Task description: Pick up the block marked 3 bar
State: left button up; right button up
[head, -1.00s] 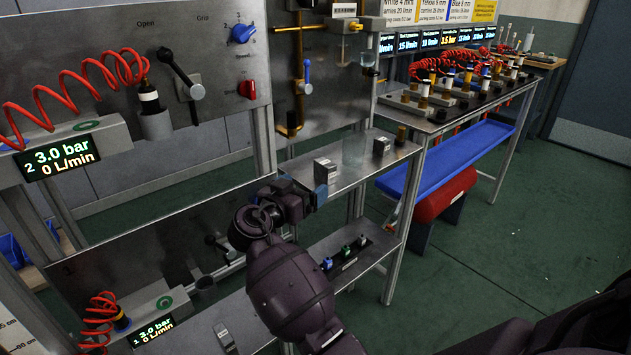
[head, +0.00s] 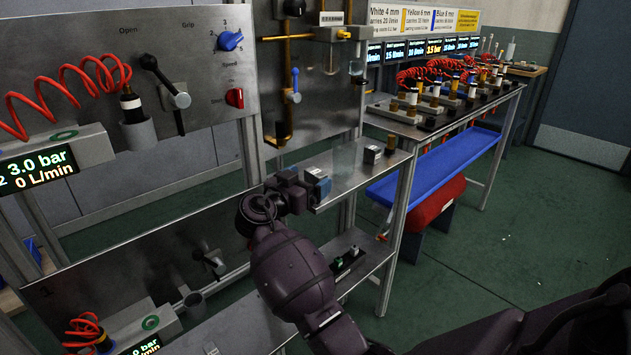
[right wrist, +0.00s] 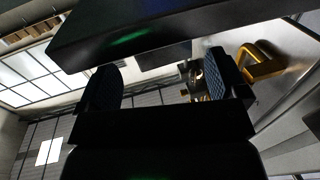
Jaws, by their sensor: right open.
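A small grey block (head: 315,173) with a pale top sits near the front of the upper steel shelf (head: 352,177). I cannot read a mark on either block. My right gripper (head: 305,187) is open at the shelf's front edge, its blue fingertips close to the first block and partly covering it. I cannot tell whether they touch it. In the right wrist view its two fingers (right wrist: 160,85) are apart, with no block clearly visible between them. My left gripper is not in view.
A steel panel with a lever (head: 165,80) and a red coiled hose (head: 65,95) stands at the left. A lower shelf (head: 345,245) holds small fittings. A dark slab (right wrist: 130,30) crosses the top of the right wrist view. Green floor (head: 480,260) is open at the right.

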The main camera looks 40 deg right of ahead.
aim_at(312, 175)
jog(key=x, duration=0.4)
jog(key=shift+w+r, duration=0.1)
jog(key=shift+r, duration=0.05)
jog(key=shift+a, duration=0.1)
jog(key=c, duration=1.4)
